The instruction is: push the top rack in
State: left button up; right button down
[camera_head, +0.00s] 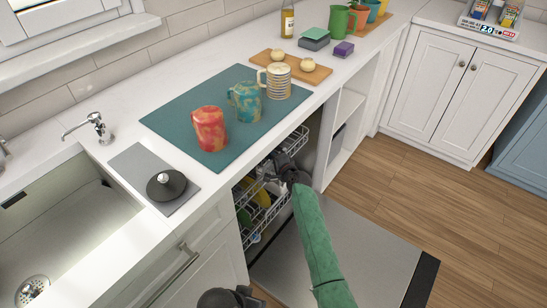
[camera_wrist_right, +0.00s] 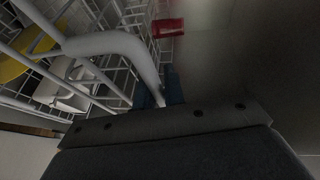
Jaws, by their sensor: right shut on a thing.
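The top rack (camera_head: 286,196) is a white wire basket in the open dishwasher under the counter. It stands part of the way out and holds dishes, among them yellow and white ones. My right gripper (camera_head: 283,170) is at the rack's front right. It is shut on the rack's wire rim; the thick white rim bar (camera_wrist_right: 110,42) runs down to the jaws in the right wrist view. The jaw tips are partly hidden. A dark part of mine shows at the bottom edge of the head view; I cannot tell whether it is my left gripper.
The dishwasher door (camera_head: 370,245) lies folded down over the wooden floor. Above the rack, the counter carries a teal mat (camera_head: 180,118) with a red mug (camera_head: 209,128), a teal mug (camera_head: 246,102) and a striped mug (camera_head: 278,81). Open floor lies to the right.

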jog(key=shift+a+r, duration=0.1)
jog(key=c, duration=1.5)
grip_release()
jog(key=shift+w+a, duration=0.15)
pick_arm(q)
jog(key=shift+w+a, duration=0.1)
jog(key=shift+w, duration=0.1)
jog(key=shift+d+f, duration=0.25)
jog(key=shift+f, duration=0.35)
pick_arm(e)
jog(key=v, duration=0.7)
jog(key=shift+s+d, duration=0.2)
jog(key=shift+s, duration=0.1)
pick_arm(q)
jog(key=shift+r, duration=0.2)
